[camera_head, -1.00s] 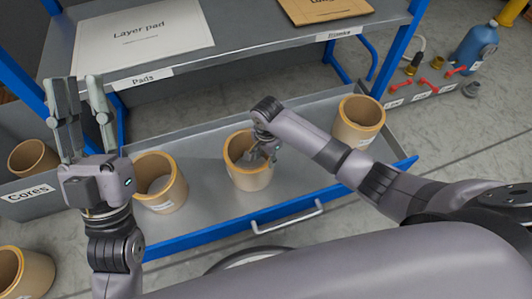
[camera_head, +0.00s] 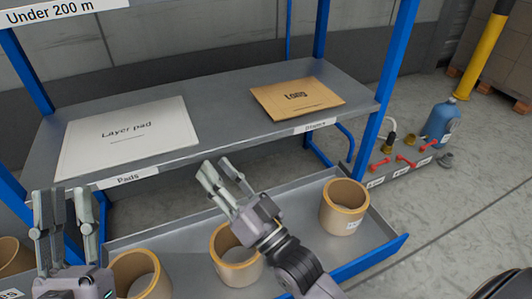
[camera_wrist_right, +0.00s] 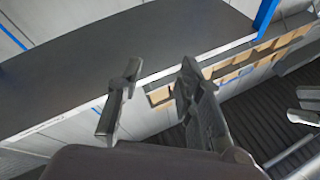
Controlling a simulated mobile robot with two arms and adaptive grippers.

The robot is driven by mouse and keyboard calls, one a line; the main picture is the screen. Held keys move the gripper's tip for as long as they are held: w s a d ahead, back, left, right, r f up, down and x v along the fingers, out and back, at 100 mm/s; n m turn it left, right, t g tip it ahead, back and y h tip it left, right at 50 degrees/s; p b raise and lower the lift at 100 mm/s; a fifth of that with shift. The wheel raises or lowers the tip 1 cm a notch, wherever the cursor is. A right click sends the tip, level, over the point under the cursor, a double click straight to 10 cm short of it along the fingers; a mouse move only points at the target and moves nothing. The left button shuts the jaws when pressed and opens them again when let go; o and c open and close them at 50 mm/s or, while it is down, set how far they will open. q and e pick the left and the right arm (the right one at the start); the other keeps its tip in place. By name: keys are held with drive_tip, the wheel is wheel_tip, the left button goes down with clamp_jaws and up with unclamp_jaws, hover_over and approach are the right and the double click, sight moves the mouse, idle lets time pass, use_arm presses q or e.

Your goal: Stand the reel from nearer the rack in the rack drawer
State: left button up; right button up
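Three tan reels stand upright in the grey rack drawer (camera_head: 297,212): a left one (camera_head: 122,266), a middle one (camera_head: 221,239), and a right one (camera_head: 345,198) near the drawer's right end. My right gripper (camera_head: 222,180) is open and empty, raised above and behind the middle reel, in front of the shelf edge. My right forearm hides part of the middle reel. The right wrist view shows the two parted fingers (camera_wrist_right: 155,105) with nothing between them. My left gripper (camera_head: 64,218) is open and empty, fingers up, to the left of the left reel.
The shelf above the drawer holds a white layer pad (camera_head: 125,145) and a brown envelope (camera_head: 297,97). Another tan reel (camera_head: 12,256) shows at the far left. Blue rack posts (camera_head: 385,85) flank the shelf. A blue jug (camera_head: 440,122) stands on the floor at right.

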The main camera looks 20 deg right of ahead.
drive_tip(key=s+d+r+n+t, duration=0.3)
drive_tip(key=s+d+r+t, duration=0.2)
drive_tip(key=s+r, duration=0.4)
drive_tip(key=shift+d+r+t+h, duration=0.3)
drive_tip(key=shift+d+r+h, duration=0.1)
drive_tip(key=shift+r, duration=0.45)
